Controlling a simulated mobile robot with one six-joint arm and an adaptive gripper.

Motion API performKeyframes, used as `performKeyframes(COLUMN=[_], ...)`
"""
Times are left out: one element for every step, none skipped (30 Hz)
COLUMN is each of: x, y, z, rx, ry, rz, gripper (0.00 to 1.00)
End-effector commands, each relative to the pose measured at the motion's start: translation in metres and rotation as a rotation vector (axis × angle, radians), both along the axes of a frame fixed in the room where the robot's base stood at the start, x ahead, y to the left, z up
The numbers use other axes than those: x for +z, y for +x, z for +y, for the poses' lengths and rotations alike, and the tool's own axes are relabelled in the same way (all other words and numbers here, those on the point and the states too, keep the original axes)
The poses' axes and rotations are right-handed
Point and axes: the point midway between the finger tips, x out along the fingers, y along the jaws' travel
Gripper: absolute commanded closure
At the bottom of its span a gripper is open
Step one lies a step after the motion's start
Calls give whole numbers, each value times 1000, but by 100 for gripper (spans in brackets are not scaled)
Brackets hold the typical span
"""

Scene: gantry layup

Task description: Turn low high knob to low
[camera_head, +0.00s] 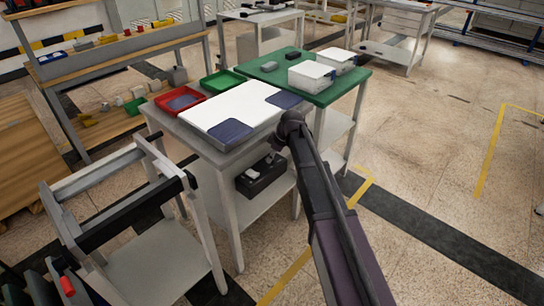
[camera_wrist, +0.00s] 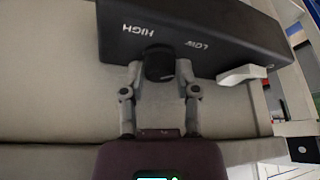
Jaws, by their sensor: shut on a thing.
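A black box with the white words HIGH and LOW (camera_wrist: 197,30) fills the top of the wrist view. Its round black knob (camera_wrist: 159,60) sits on the face between and just below the two words. My gripper (camera_wrist: 159,70) has one finger on each side of the knob and is shut on it. I cannot make out a pointer mark on the knob, so its setting is unclear. In the head view a black box (camera_head: 262,178) stands on the lower shelf of the work table, and it looks like the same one. There my arm hides the gripper and the knob.
A white lever (camera_wrist: 243,74) sticks out of the box, right of the knob. The table above carries a white board (camera_head: 235,107), a red tray (camera_head: 196,93) and a green tray (camera_head: 222,80). A grey metal frame (camera_head: 92,184) stands at left.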

Motion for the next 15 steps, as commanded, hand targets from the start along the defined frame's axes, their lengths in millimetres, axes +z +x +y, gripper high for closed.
performKeyframes(x=[-1, -1, -1, 0, 0, 0, 0, 0, 0, 0, 0, 0, 0, 0, 0], y=[-3, -3, -2, -2, -2, -2, -2, -2, -1, -1, -1, -1, -1, -1, -1], z=[2, 2, 2, 1, 1, 1, 1, 1, 1, 1, 1, 0, 0, 0, 0], rx=[5, 3, 3, 3, 3, 2, 2, 1, 1, 1, 1, 1, 1, 0, -1], ry=[1, 2, 2, 2, 2, 1, 1, 1, 1, 1, 1, 0, 0, 1, 0], rz=[6, 5, 5, 4, 4, 3, 4, 3, 3, 3, 3, 2, 2, 2, 1], gripper=[50, 42, 30, 24, 24, 24, 24, 24, 24, 24, 24, 24, 24, 24, 24])
